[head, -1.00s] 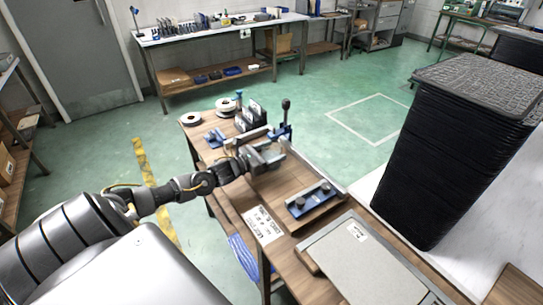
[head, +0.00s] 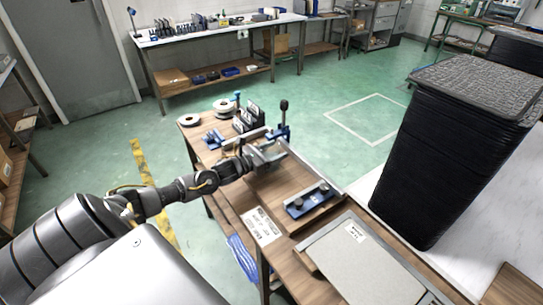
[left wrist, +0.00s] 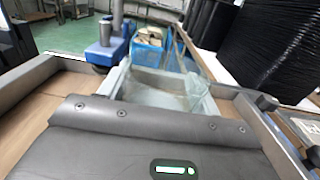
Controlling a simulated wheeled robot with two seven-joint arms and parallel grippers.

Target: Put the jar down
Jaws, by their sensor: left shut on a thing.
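My left gripper (head: 266,157) is at the end of the arm coming in from the left, low over the far part of a wooden tray with grey rims (head: 325,176). It is shut on the jar, a pale, see-through glassy thing (left wrist: 165,88) just beyond the grey gripper body (left wrist: 150,140) in the left wrist view. Tray walls show on both sides there. The jar is mostly hidden by the gripper in the head view. I cannot tell whether its base touches the tray. My right gripper is not in view.
A blue fixture with black knobs (head: 308,200) lies near the tray's front. A blue clamp with a black-topped lever (head: 282,122) stands behind the gripper. White rolls (head: 223,105) and dark upright blocks (head: 248,116) stand at the back left. A grey panel (head: 362,262) lies at front right.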

